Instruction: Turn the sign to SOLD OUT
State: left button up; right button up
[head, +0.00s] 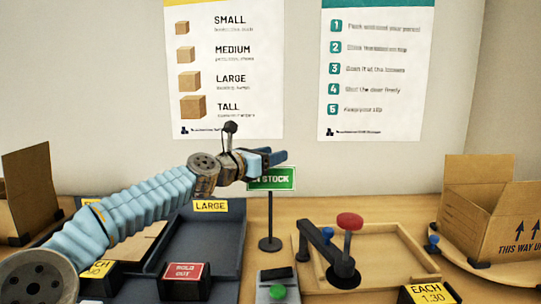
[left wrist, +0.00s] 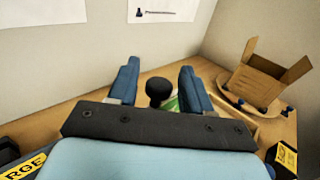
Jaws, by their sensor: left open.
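A green sign reading IN STOCK (head: 272,180) stands on a thin dark post with a round base (head: 270,243) on the table. Its upper left part is hidden behind my left gripper (head: 277,158), which is at the sign's top edge. In the left wrist view, my left gripper (left wrist: 158,84) is open, with a blue finger on each side. A dark round knob (left wrist: 159,91) shows between the fingers, with a bit of green beside it. I cannot tell if the fingers touch the sign. My right gripper is not in view.
A red SOLD OUT plate (head: 185,272) sits on a dark box at front left, near a dark tray labelled LARGE (head: 210,206). A black lever with a red knob (head: 350,221) stands right of the sign. An open carton (head: 490,215) is at far right.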

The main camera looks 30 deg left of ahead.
pick_arm(q)
grip_shut()
